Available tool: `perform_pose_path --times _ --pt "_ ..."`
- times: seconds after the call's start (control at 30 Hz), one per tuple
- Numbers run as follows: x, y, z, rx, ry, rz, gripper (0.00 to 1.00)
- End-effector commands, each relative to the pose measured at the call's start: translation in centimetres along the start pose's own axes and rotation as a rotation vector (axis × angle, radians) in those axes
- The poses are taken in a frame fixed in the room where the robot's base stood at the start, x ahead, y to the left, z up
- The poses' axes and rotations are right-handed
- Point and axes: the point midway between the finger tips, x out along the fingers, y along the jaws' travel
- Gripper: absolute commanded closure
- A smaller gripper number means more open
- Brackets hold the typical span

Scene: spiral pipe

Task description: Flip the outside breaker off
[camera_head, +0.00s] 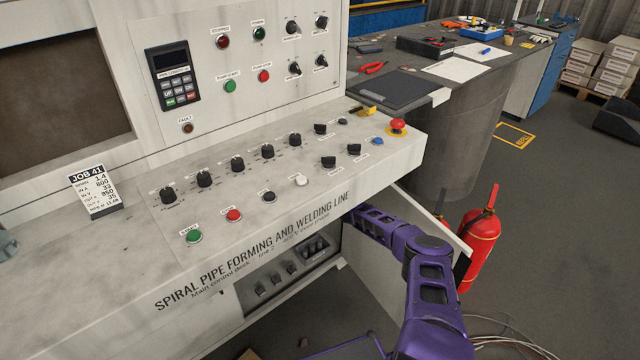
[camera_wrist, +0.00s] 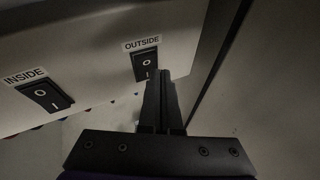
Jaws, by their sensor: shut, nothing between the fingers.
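In the wrist view, the outside breaker (camera_wrist: 146,65) is a black rocker switch under an OUTSIDE label, on a pale panel. It is marked O at the top and I at the bottom; I cannot tell which way it is set. My gripper (camera_wrist: 162,76) is shut and empty, its dark fingertips close to the lower right edge of this breaker. I cannot tell whether they touch it. A similar inside breaker (camera_wrist: 45,95) sits to the left under an INSIDE label. In the head view my purple arm reaches in under the control desk, and the gripper is hidden.
The control desk (camera_head: 130,270) carries knobs and buttons above my arm. An open cabinet door (camera_head: 425,225) stands beside my arm, with a red fire extinguisher (camera_head: 477,240) to its right. A lower switch panel (camera_head: 290,275) is left of the arm. Cables (camera_head: 510,340) lie on the floor.

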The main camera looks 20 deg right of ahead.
Motion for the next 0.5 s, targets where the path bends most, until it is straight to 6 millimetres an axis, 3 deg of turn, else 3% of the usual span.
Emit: perform_pose_path --times 0.5 --pt "0.68 0.37 0.36 0.0 0.0 0.0 1.0"
